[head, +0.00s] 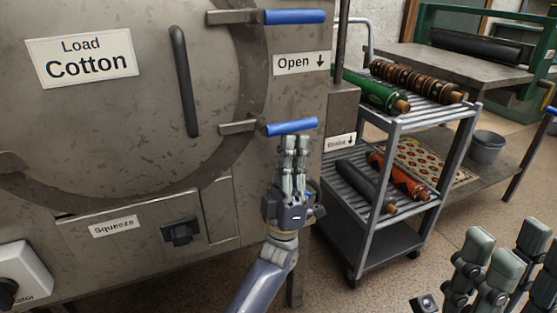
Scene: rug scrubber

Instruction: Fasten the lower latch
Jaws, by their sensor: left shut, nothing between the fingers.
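The lower latch (291,126) has a blue handle on a grey metal bracket at the right rim of the round drum door (145,100). Its handle points right and tilts slightly up. My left gripper (294,140) is upright and shut just below the blue handle, with nothing between its fingers. Whether its fingertips touch the handle I cannot tell. The upper latch (294,16), also blue-handled, lies nearly level above, near the top edge. My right gripper (506,250) is at the bottom right corner, its fingers spread apart and empty, partly cut off by the frame.
A door handle (183,80) stands left of the latches. An "Open" label (301,63) sits between the two latches. A metal cart (441,113) with several rollers stands right of the machine. Behind it are a table (455,68) and a grey bucket (487,149).

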